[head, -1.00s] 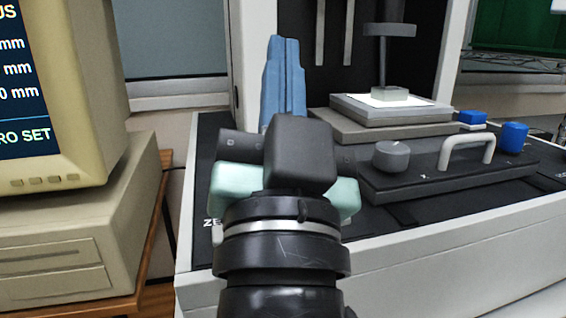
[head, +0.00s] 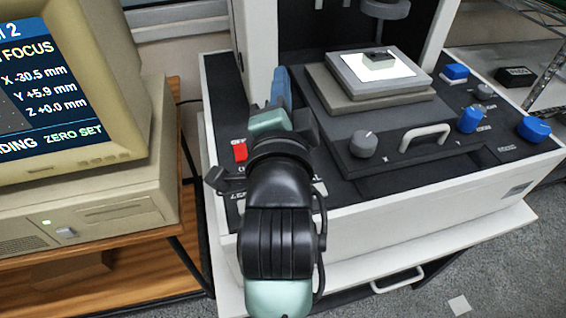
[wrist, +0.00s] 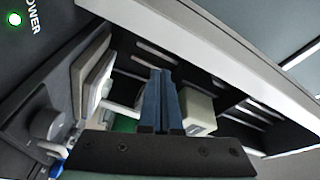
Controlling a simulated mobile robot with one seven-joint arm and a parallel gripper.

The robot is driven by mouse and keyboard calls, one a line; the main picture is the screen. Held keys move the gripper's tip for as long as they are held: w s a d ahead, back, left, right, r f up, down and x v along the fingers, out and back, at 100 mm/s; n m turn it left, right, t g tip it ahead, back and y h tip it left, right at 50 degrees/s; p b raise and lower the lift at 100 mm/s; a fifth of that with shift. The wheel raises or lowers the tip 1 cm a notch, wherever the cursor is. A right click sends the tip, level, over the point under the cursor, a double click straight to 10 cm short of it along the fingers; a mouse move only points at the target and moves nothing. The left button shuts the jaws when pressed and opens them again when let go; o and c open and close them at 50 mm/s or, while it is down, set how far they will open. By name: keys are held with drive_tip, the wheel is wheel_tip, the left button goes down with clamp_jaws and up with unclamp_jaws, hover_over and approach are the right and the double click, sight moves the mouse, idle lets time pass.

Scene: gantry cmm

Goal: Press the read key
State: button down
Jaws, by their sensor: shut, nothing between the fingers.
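My gripper (head: 280,82) has blue fingers, shut and empty, above the left part of the machine's dark base (head: 222,90) in the head view. The fingers (wrist: 161,75) lie side by side in the wrist view, over the machine's frame. A red key (head: 240,151) sits on the base's left side, just left of my wrist. Its label is partly hidden by my arm, and I cannot read it. A light-coloured key or label below it is also partly covered. I cannot tell which one is the read key. The fingertips are apart from the red key.
The stage (head: 345,93) holds a white plate with a small dark part. A grey knob (head: 363,144), a pale handle (head: 424,134) and blue knobs (head: 470,120) stand to the right. A monitor (head: 70,100) showing X, Y and Z readings is at left. A green power light (wrist: 15,18) glows.

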drive_tip(key=s+f+m+g+p, duration=0.2)
drive_tip(key=s+m+g+p, duration=0.7)
drive_tip(key=p, duration=2)
drive_tip(key=m, duration=0.5)
drive_tip(key=shift+d+f+p, duration=0.2)
drive_tip(key=shift+f+p, duration=0.15)
drive_tip(key=shift+f, duration=0.05)
wheel_tip(320, 180, down, 8)
drive_tip(key=b, duration=0.7)
drive_tip(key=shift+r, duration=0.2)
drive_tip(key=shift+f+b, duration=0.5)
drive_tip(key=shift+f, duration=0.1)
